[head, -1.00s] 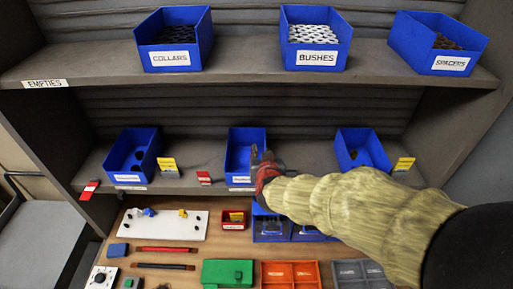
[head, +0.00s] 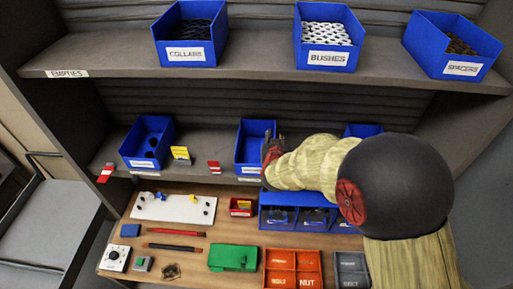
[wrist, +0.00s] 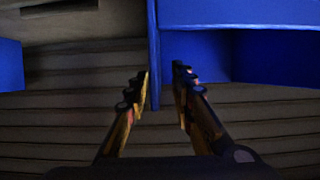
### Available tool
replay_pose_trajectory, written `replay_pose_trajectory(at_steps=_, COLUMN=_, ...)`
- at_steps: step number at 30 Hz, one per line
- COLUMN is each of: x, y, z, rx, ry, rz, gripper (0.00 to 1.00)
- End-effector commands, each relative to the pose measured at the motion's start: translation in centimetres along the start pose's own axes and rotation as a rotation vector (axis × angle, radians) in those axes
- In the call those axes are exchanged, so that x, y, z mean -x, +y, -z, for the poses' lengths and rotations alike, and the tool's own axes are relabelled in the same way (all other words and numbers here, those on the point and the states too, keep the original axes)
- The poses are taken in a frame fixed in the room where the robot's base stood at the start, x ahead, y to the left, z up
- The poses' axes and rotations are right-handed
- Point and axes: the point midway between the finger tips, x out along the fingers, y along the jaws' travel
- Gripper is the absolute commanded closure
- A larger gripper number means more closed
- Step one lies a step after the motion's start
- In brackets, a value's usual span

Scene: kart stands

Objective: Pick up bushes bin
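A blue bin labelled BUSHES (head: 327,59), full of pale rings, stands on the upper shelf. Below it on the middle shelf is another blue bin (head: 250,150), whose label is too small to read; its front and inside partly show. My gripper (head: 274,143) is at this lower bin's right side. In the wrist view my gripper (wrist: 163,72) has its fingers apart, with a thin blue bin wall (wrist: 153,50) between the tips. The wall is close to the left finger; I cannot tell whether they touch.
COLLARS (head: 187,53) and SPACERS (head: 462,68) bins flank the BUSHES bin above. Other blue bins stand left (head: 146,147) and right (head: 362,130) on the middle shelf, the right one mostly behind my arm. The workbench (head: 200,259) below holds trays and tools.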

Motion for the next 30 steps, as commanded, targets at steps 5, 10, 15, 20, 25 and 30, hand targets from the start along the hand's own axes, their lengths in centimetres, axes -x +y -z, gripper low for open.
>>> replay_pose_trajectory(at_steps=5, x=-0.16, y=0.0, z=0.01, rx=-0.001, ry=0.0, rz=0.0, gripper=0.76)
replay_pose_trajectory(at_steps=10, x=-0.15, y=0.0, z=0.01, rx=-0.001, ry=0.0, rz=0.0, gripper=0.81)
replay_pose_trajectory(at_steps=15, x=-0.14, y=0.0, z=0.03, rx=-0.001, ry=0.0, rz=0.0, gripper=0.91)
replay_pose_trajectory(at_steps=20, x=-0.13, y=0.0, z=0.03, rx=-0.001, ry=0.0, rz=0.0, gripper=1.0)
replay_pose_trajectory(at_steps=25, x=-0.13, y=0.0, z=0.03, rx=-0.001, ry=0.0, rz=0.0, gripper=1.0)
replay_pose_trajectory(at_steps=30, x=-0.13, y=0.0, z=0.03, rx=-0.001, ry=0.0, rz=0.0, gripper=1.0)
